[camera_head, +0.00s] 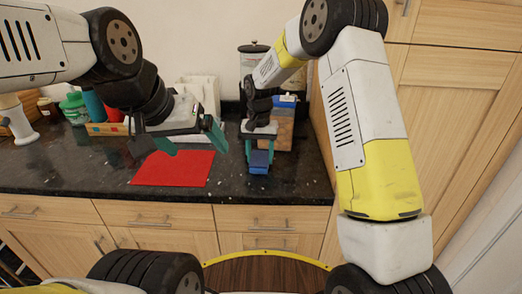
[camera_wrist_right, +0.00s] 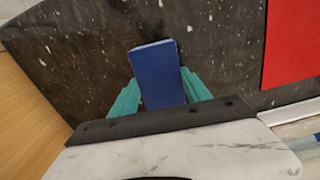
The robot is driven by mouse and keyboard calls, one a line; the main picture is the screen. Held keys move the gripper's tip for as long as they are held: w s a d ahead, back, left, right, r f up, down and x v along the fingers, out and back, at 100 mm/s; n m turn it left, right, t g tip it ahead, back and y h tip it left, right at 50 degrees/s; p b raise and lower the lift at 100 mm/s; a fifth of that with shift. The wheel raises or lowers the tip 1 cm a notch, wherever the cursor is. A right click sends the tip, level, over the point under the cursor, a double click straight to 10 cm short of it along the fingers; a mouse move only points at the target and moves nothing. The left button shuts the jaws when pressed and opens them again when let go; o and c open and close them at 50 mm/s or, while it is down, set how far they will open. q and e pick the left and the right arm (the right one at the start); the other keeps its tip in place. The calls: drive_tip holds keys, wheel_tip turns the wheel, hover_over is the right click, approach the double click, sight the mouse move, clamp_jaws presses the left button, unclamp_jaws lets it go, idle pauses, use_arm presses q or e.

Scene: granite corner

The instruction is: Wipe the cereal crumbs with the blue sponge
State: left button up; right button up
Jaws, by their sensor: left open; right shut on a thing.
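The blue sponge (camera_head: 259,161) is held between the fingers of my right gripper (camera_head: 259,150), low over the dark counter near its front edge. In the right wrist view the sponge (camera_wrist_right: 160,75) sits between the two teal fingers of the gripper (camera_wrist_right: 160,95). I cannot tell whether the sponge touches the counter. Small pale specks show on the counter (camera_wrist_right: 85,50); I cannot tell crumbs from the stone's own flecks. My left gripper (camera_head: 190,144) is open and empty above the red mat.
A red mat (camera_head: 172,170) lies on the counter left of the sponge; it also shows in the right wrist view (camera_wrist_right: 292,45). A wooden block (camera_head: 280,130) stands behind the right gripper. A green jar (camera_head: 74,108) stands at the back left. A wooden cabinet closes off the right.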

sight(260, 181)
drive_tip(key=shift+w+d+f, duration=0.15)
drive_tip(key=shift+w, duration=1.95)
drive_tip(key=shift+s+r, duration=0.15)
drive_tip(key=shift+s, duration=1.2)
drive_tip(key=shift+s+r, duration=0.15)
drive_tip(key=shift+s, duration=1.15)
drive_tip(key=shift+s+f, duration=0.2)
drive_tip(key=shift+s, duration=1.55)
drive_tip(key=shift+s+f, duration=0.2)
drive_tip(key=shift+s, duration=1.55)
drive_tip(key=shift+w+r, duration=0.1)
drive_tip(key=shift+r, duration=3.05)
drive_tip(key=shift+r, duration=0.1)
